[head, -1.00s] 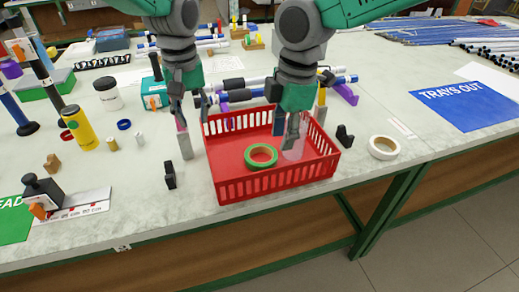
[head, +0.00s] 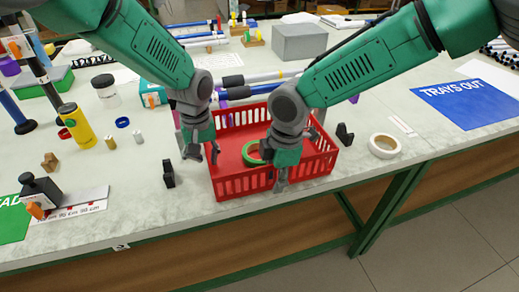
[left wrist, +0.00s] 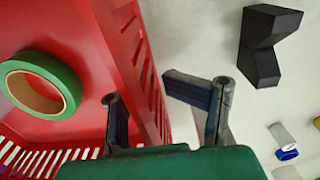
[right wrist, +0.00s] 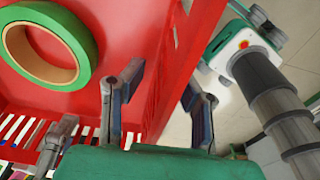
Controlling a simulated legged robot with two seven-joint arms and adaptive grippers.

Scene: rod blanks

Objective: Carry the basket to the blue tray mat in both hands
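A red slatted basket (head: 238,187) stands on the table near its front edge with a green tape roll (head: 250,153) inside. My left gripper (head: 204,155) is open at the basket's left wall. In the left wrist view one finger is inside the wall and the other outside, above the table. My right gripper (head: 281,180) is open at the front wall, partly hiding the basket. In the right wrist view its fingers (right wrist: 155,100) stand on either side of the wall. The blue tray mat (head: 470,103), marked TRAYS OUT, lies flat and bare at the right.
A white tape roll (head: 384,146) and a small black block (head: 345,134) lie between basket and mat. Another black block (head: 168,174) stands left of the basket. Rods (head: 250,84) lie behind it. A yellow container (head: 76,126) stands further left.

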